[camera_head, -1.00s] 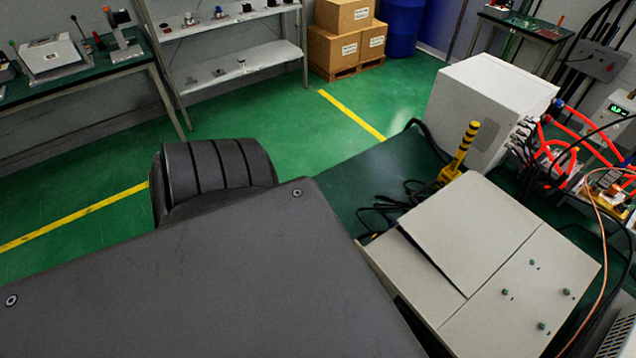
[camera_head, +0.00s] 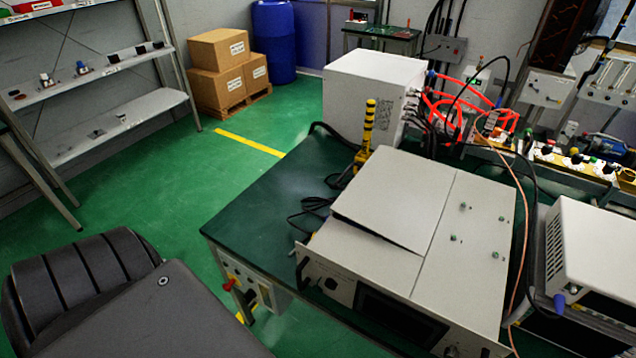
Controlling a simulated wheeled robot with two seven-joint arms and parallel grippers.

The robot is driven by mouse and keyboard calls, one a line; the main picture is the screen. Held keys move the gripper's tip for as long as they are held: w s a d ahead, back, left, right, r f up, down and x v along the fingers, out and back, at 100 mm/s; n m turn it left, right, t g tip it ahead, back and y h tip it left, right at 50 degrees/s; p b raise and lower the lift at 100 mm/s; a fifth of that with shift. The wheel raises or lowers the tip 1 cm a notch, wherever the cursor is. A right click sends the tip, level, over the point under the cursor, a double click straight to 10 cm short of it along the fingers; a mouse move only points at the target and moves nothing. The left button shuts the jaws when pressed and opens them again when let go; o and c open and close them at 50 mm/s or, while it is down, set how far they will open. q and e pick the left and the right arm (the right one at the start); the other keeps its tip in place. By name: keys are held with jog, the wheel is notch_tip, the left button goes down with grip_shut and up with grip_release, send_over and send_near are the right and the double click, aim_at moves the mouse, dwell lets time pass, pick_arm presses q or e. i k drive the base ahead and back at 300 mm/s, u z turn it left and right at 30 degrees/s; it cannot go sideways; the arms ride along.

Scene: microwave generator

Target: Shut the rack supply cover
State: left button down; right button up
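The rack supply (camera_head: 470,240) is a beige-white box unit on the green-topped bench (camera_head: 262,215), right of the picture's middle. Its front panel with a dark display faces the lower left. Its cover (camera_head: 395,195) is a flat pale panel on the left part of the top. Small green knobs sit on the right part of the top. Neither of my grippers is in view.
A white cabinet (camera_head: 372,95) with red hoses stands behind the rack supply. A white instrument (camera_head: 592,250) is at the right. Green floor (camera_head: 190,190) is open at the left.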

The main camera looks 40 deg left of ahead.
aim_at(390, 191)
jog(key=k, duration=1.15)
jog(key=u, duration=0.65)
jog(key=i, duration=1.2)
jog(key=z, duration=0.25)
